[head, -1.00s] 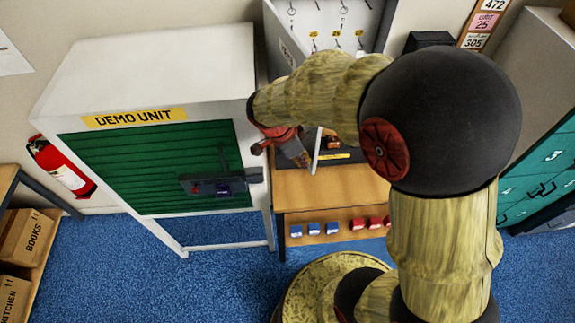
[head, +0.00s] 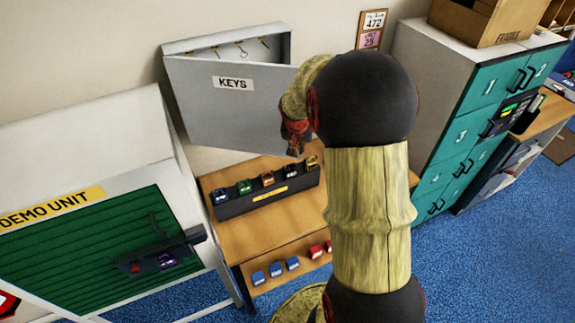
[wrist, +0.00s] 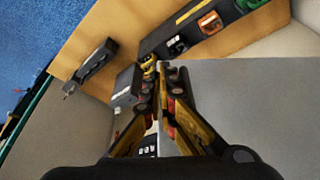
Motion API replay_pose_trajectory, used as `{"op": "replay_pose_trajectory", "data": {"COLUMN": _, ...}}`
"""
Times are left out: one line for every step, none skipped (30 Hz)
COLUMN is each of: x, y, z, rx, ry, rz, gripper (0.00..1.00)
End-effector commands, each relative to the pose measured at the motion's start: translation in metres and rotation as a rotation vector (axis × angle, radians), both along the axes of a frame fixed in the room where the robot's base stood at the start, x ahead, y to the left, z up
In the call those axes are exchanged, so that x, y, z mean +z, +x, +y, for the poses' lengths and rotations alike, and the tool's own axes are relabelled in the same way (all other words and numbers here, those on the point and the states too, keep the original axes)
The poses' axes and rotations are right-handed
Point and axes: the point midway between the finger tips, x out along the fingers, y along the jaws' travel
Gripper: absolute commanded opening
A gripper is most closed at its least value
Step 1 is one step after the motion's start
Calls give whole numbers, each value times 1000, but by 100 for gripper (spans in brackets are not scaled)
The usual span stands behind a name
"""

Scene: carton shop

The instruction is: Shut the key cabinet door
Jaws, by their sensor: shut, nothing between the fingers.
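The grey key cabinet (head: 287,47) hangs on the wall above the wooden bench. Its door (head: 225,115), labelled KEYS, is ajar and covers most of the front. Several hanging keys (head: 240,50) show through the gap along the top. My gripper (head: 296,140) is at the door's right, free edge, partly hidden behind my arm. In the wrist view my gripper (wrist: 160,72) has its fingers together and empty, with a flat grey surface, likely the door (wrist: 245,105), close at their right. I cannot tell whether they touch.
A dark rack (head: 235,208) with several coloured items stands on the bench (head: 232,236) below the door. The demo unit (head: 75,215) is at left. Teal lockers (head: 455,140) stand at right with a carton (head: 480,22) on top. Blue floor is clear in front at right.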

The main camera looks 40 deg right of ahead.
Motion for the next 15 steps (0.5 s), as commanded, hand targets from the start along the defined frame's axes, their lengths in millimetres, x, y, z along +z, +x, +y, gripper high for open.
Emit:
{"op": "replay_pose_trajectory", "data": {"x": 0, "y": 8, "z": -14, "rx": -8, "ry": 2, "rz": 1, "gripper": 0}}
{"op": "replay_pose_trajectory", "data": {"x": 0, "y": 13, "z": -22, "rx": -7, "ry": 1, "rz": 2, "gripper": 0}}
{"op": "replay_pose_trajectory", "data": {"x": 0, "y": 20, "z": -32, "rx": -7, "ry": 1, "rz": 1, "gripper": 0}}
{"op": "replay_pose_trajectory", "data": {"x": 0, "y": 25, "z": -39, "rx": -6, "ry": 0, "rz": 1, "gripper": 0}}
{"op": "replay_pose_trajectory", "data": {"x": -1, "y": 31, "z": -46, "rx": -6, "ry": 0, "rz": 1, "gripper": 0}}
{"op": "replay_pose_trajectory", "data": {"x": -1, "y": 37, "z": -55, "rx": -6, "ry": 1, "rz": 2, "gripper": 0}}
{"op": "replay_pose_trajectory", "data": {"x": -1, "y": 43, "z": -61, "rx": -5, "ry": 0, "rz": 2, "gripper": 0}}
{"op": "replay_pose_trajectory", "data": {"x": -1, "y": 48, "z": -67, "rx": -5, "ry": 0, "rz": 3, "gripper": 0}}
{"op": "replay_pose_trajectory", "data": {"x": -1, "y": 56, "z": -76, "rx": -5, "ry": 0, "rz": 2, "gripper": 0}}
{"op": "replay_pose_trajectory", "data": {"x": -1, "y": 62, "z": -81, "rx": -4, "ry": -1, "rz": 1, "gripper": 0}}
{"op": "replay_pose_trajectory", "data": {"x": -1, "y": 67, "z": -87, "rx": -4, "ry": 0, "rz": 2, "gripper": 0}}
{"op": "replay_pose_trajectory", "data": {"x": -1, "y": 74, "z": -95, "rx": 13, "ry": 1, "rz": 2, "gripper": 0}}
{"op": "replay_pose_trajectory", "data": {"x": -1, "y": 79, "z": -100, "rx": 32, "ry": 1, "rz": 2, "gripper": 0}}
{"op": "replay_pose_trajectory", "data": {"x": -1, "y": 85, "z": -106, "rx": 50, "ry": 0, "rz": 1, "gripper": 0}}
{"op": "replay_pose_trajectory", "data": {"x": -1, "y": 92, "z": -112, "rx": 73, "ry": 1, "rz": 1, "gripper": 0}}
